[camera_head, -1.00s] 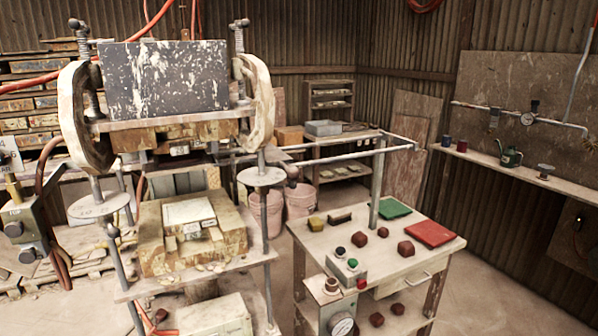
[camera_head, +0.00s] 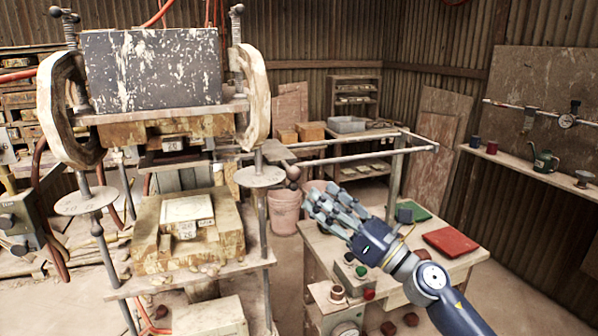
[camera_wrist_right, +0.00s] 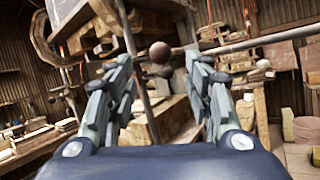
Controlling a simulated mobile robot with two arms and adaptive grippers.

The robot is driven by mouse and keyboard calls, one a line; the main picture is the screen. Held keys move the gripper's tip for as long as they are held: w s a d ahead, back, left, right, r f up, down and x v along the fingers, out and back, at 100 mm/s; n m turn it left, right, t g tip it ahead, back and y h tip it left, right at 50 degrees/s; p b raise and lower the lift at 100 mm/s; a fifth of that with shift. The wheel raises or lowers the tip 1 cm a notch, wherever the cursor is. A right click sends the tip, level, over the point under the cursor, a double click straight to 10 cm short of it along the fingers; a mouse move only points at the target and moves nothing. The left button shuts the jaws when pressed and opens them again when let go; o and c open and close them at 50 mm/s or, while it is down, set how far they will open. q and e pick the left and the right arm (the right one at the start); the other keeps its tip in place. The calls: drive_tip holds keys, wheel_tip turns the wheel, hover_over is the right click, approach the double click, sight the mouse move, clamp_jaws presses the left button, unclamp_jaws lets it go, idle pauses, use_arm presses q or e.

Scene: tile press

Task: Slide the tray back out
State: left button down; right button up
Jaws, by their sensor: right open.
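The press holds a dark plate (camera_head: 155,70) above a lower wooden mould block (camera_head: 150,255) with a pale tile-like slab (camera_head: 187,208) on it. Two grey rails (camera_head: 350,157) run right from the press. My right gripper (camera_head: 318,207) is open and empty, below and right of the knob. In the right wrist view the knob (camera_wrist_right: 160,52) shows between the fingers, apart from them.
A small table (camera_head: 450,262) under my right arm holds a red pad (camera_head: 450,242), a green pad (camera_head: 417,213) and a control box. A rail post (camera_head: 394,180) rises from it. A pink bucket (camera_head: 284,212) stands behind. A round disc (camera_head: 260,177) sits on the press's right rod.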

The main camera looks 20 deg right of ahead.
sight(299, 178)
drive_tip(key=p+x, duration=0.3)
drive_tip(key=x, duration=0.6)
drive_tip(key=shift+p, duration=0.35)
drive_tip(key=shift+w+a+r, duration=0.1)
drive_tip(key=shift+w+a, duration=0.05)
drive_tip(key=shift+w, duration=0.15)
clamp_jaws()
